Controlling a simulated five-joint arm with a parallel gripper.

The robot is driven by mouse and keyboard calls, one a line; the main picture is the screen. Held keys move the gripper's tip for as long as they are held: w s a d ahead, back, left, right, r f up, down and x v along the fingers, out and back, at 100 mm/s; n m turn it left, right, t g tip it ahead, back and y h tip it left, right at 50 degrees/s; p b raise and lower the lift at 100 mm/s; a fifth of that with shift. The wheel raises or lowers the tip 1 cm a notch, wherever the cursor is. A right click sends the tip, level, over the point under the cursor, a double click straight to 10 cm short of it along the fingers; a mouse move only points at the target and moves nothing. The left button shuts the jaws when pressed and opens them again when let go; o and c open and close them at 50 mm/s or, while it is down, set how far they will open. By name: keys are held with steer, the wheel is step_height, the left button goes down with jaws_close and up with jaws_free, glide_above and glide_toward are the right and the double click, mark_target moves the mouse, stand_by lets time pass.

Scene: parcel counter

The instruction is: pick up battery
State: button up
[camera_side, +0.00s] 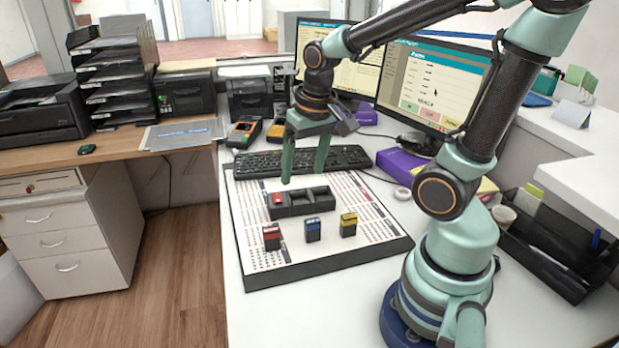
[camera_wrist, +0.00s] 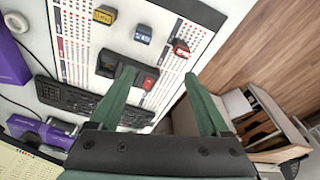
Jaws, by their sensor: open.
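Three small batteries stand on a printed white board (camera_side: 340,262): a red one (camera_side: 271,237), a blue one (camera_side: 313,229) and a yellow one (camera_side: 348,224). The red (camera_wrist: 181,47), blue (camera_wrist: 143,34) and yellow (camera_wrist: 104,14) ones also show in the wrist view. Behind them is a black holder (camera_side: 318,207) with a red piece (camera_side: 279,198) in its left slot; its other slots look empty. My gripper (camera_side: 303,180) is open above the holder, its green fingers apart with nothing between them. In the wrist view, a fingertip (camera_wrist: 160,80) partly overlaps the holder.
A keyboard (camera_side: 260,164) lies behind the board, with card terminals (camera_side: 243,132) and monitors (camera_side: 435,85) beyond. A purple box (camera_side: 400,163) and tape roll (camera_side: 402,193) are to the right. A black tray (camera_side: 545,255) stands at the far right. The counter in front of the board is clear.

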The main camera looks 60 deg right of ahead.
mark_target(313, 220)
steer(key=d+f+m, duration=0.1)
steer(key=f, duration=0.2)
steer(key=d+f+m+g, duration=0.1)
steer(key=f, duration=0.3)
steer(key=s+d+f+m+g, duration=0.1)
steer(key=f, duration=0.3)
steer(key=shift+d+f, duration=0.1)
steer(key=shift+d, duration=0.3)
steer(key=shift+w+a+f, duration=0.1)
steer(key=shift+w+f, duration=0.05)
steer(key=shift+f, duration=0.8)
steer(key=shift+w+a+f, duration=0.1)
steer(key=shift+w+f, duration=0.05)
steer(key=shift+f, duration=0.8)
steer(key=shift+w+f, duration=0.15)
steer(key=shift+f, duration=0.8)
jaws_close()
